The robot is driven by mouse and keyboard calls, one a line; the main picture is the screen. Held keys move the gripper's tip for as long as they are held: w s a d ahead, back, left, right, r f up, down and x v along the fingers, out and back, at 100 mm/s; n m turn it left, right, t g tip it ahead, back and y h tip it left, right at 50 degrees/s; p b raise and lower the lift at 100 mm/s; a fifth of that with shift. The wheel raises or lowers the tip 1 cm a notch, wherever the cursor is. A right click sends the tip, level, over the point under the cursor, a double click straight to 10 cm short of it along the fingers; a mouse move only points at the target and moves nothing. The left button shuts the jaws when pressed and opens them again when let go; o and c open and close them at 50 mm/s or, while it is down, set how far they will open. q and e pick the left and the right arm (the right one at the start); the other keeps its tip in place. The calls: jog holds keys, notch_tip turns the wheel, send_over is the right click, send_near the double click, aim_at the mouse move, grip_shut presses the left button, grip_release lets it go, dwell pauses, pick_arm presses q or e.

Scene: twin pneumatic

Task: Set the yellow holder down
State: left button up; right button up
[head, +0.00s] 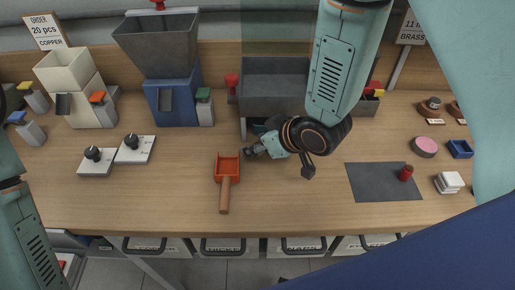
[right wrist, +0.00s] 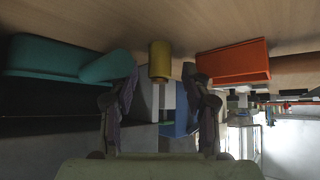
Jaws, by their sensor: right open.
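The yellow holder (right wrist: 160,60) shows in the right wrist view as a small yellow cylinder. That view is upside down, with the tabletop along its top; the holder appears to stand against the tabletop. My right gripper (right wrist: 160,82) is open, with one finger on each side of the holder and a visible gap to both. In the head view my right gripper (head: 251,151) is low over the middle of the table, and I cannot make out the holder there. My left gripper is out of view; only part of my left arm shows at the left edge.
An orange scoop (head: 228,166) with a wooden handle lies just left of the right gripper. A grey bin (head: 272,88) stands behind it. A dark mat (head: 375,184) with a red-topped piece lies to the right. Two white knob boxes (head: 97,161) (head: 135,150) are at left.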

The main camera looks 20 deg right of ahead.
grip_shut()
dwell(0.5)
